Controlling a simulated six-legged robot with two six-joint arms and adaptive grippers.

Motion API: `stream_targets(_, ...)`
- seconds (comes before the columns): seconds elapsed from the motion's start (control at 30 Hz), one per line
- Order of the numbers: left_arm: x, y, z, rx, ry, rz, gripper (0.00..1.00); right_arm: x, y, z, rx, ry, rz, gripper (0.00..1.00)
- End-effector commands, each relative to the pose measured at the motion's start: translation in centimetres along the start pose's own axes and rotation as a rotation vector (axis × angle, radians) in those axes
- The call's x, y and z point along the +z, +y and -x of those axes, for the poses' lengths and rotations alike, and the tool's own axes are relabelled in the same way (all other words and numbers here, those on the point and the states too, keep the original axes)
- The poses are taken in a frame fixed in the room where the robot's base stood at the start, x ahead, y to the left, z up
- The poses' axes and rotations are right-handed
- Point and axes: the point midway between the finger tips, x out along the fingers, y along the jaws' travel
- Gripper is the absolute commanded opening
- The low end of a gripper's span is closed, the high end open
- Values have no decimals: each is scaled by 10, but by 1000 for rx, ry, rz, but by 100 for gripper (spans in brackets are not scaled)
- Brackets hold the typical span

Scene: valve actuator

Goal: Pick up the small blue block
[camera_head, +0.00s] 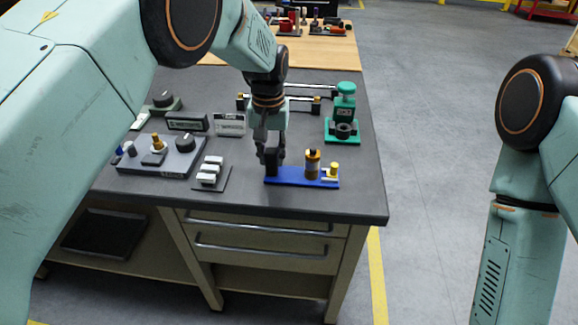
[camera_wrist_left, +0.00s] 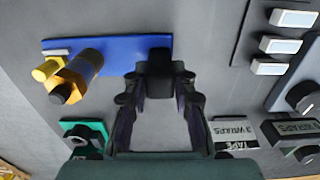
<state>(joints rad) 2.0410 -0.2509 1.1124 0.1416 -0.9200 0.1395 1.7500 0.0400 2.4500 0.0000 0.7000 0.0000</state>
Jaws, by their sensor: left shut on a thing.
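A long, low blue block (camera_head: 302,180) lies near the front edge of the dark bench. It carries an upright brass-and-black cylinder (camera_head: 312,164) and a small yellow knob (camera_head: 333,171). A small black block stands at its left end. My left gripper (camera_head: 270,158) points down there, its fingers closed on the black block. In the left wrist view the blue block (camera_wrist_left: 115,48) lies beyond the fingertips, and the black block (camera_wrist_left: 159,76) is between them. I cannot tell whether the blue block is touching the bench all along. My right gripper is out of view.
A green fixture (camera_head: 344,115) stands behind on the right. A grey panel with knobs (camera_head: 160,158) and a small plate with white switches (camera_head: 211,173) lie to the left. A white label block (camera_head: 230,124) stands behind. The bench is clear at the front right.

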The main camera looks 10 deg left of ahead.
Motion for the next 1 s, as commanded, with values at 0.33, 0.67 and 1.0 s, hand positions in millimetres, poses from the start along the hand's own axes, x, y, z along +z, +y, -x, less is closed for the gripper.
stream_targets(0.33,-2,0,41,0,6,0,0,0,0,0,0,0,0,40)
stream_targets(0.67,-1,0,92,1,3,0,0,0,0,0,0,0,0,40)
stream_targets(1.0,-1,0,40,3,-3,1,0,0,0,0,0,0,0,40)
